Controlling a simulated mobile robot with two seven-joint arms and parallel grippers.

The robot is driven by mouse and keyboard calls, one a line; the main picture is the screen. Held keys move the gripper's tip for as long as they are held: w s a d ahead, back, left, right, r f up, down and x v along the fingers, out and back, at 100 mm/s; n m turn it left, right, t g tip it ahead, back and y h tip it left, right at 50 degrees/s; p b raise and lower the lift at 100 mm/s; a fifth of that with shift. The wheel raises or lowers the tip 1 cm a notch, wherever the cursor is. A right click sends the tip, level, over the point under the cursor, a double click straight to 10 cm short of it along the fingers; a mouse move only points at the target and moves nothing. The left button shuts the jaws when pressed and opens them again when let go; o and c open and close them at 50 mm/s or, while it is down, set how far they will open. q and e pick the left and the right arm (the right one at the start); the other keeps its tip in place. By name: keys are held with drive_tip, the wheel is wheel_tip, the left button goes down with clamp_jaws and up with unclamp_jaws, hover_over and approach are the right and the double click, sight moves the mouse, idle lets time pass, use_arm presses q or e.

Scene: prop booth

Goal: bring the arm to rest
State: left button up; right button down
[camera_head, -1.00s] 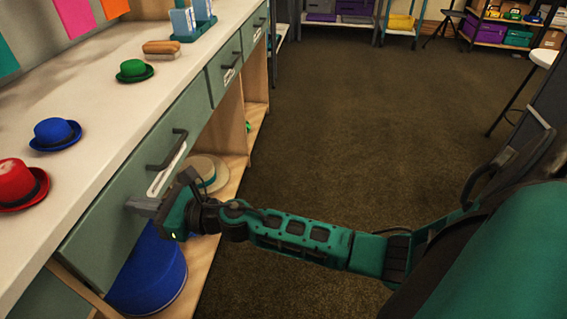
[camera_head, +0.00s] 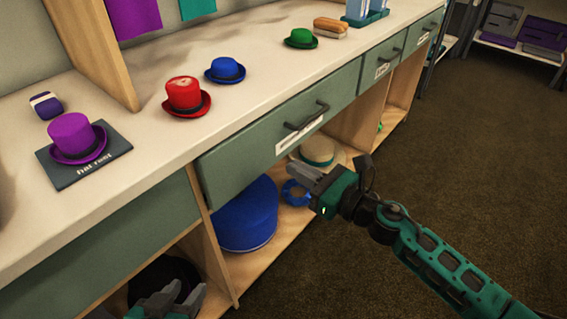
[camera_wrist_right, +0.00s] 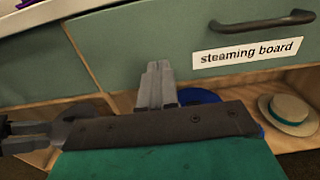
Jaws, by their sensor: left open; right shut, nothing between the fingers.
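My right gripper (camera_head: 297,173) is shut and empty in front of the lower edge of the grey-green drawer labelled "steaming board" (camera_head: 232,160). Its shut fingers also show in the right wrist view (camera_wrist_right: 158,70), with the drawer's dark handle (camera_wrist_right: 262,22) up and to their right. In the head view the handle (camera_head: 306,117) is above the gripper and apart from it. The drawer looks closed. My left gripper (camera_head: 180,295) is open and empty at the bottom left, in front of the lower shelving, partly cut off by the frame.
The counter (camera_head: 145,85) holds a purple hat on a dark mat (camera_head: 120,148), a red hat (camera_head: 185,97), a blue hat (camera_head: 225,70) and a green hat (camera_head: 300,38). Floor (camera_head: 480,160) at right is open.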

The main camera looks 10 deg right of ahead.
use_arm(q)
drive_tip(key=shift+w+r, duration=0.1)
drive_tip(key=shift+w, duration=0.15)
use_arm(e)
drive_tip(key=v, duration=0.5)
drive_tip(key=shift+s+d, duration=0.2)
drive_tip(key=shift+s, duration=0.05)
drive_tip(key=s+f+n+g+h, duration=0.1)
drive_tip(key=s+f+n+h, duration=0.35)
drive_tip(key=n, duration=1.15)
drive_tip(key=s+f+n+g+h, duration=0.1)
drive_tip(key=s+f+n+h, duration=0.4)
drive_tip(key=n, duration=1.2)
use_arm(q)
drive_tip(key=s+a+r+y+p, duration=0.1)
drive_tip(key=a+r+p, duration=0.3)
drive_tip(key=r+p, duration=1)
drive_tip(key=shift+s+a+y+p, duration=0.25)
drive_tip(key=shift+s+p, duration=0.35)
drive_tip(key=shift+p, duration=2.8)
use_arm(e)
drive_tip(key=s+d+r+m, duration=0.1)
drive_tip(key=s+r, duration=0.1)
drive_tip(key=r, duration=0.4)
drive_tip(key=s+d+r+m, duration=0.1)
drive_tip(key=s+d+r, duration=0.1)
drive_tip(key=r, duration=0.4)
drive_tip(key=shift+s+r+m+g, duration=0.3)
drive_tip(key=shift+s+r+g, duration=0.05)
drive_tip(key=shift+r+g, duration=0.05)
